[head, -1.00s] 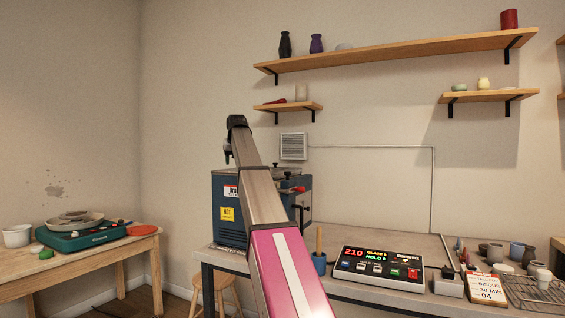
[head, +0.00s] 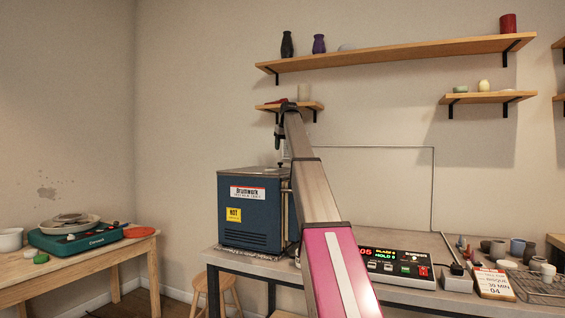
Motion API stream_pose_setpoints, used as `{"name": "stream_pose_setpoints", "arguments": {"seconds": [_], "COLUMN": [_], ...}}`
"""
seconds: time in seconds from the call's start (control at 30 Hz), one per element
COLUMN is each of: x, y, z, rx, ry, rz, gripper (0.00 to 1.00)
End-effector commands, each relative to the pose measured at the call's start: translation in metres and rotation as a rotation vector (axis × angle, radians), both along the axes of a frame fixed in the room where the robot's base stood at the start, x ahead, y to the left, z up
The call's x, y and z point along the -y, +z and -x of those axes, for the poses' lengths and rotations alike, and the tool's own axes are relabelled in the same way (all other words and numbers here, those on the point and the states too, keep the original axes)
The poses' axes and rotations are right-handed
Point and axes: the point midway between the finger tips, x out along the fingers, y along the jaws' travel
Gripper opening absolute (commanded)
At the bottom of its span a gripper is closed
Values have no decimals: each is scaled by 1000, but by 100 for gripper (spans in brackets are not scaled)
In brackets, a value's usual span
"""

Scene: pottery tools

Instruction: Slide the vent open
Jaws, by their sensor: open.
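A blue kiln (head: 250,212) with a grey top stands on the workbench in the head view, left of my arm. It has a white label and a yellow HOT label on its front. My arm covers its right side, including any vent part there, and I cannot make out a vent slide. My gripper (head: 279,141) is small and dark, pointing down above the back right of the kiln top. It is open and looks empty; I cannot tell whether it touches anything.
A controller (head: 398,266) with lit digits lies on the workbench (head: 350,245), partly behind my arm. Cups and a card (head: 492,283) sit at the right. Shelves (head: 395,56) hang above. A table (head: 75,271) with a teal pottery wheel (head: 80,238) stands left.

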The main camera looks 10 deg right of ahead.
Motion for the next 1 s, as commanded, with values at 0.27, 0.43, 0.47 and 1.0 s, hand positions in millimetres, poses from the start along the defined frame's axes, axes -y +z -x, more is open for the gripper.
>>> {"name": "stream_pose_setpoints", "arguments": {"seconds": [0.27, 0.43, 0.47, 1.0], "x": [-3, -4, -4, -4], "y": [-48, -67, -69, -73], "z": [-19, -27, -28, -30], "rx": [-1, 0, 0, 1], "ry": [-1, -1, -1, -1], "rz": [0, 1, 1, 0], "gripper": [55, 55, 55, 0]}}
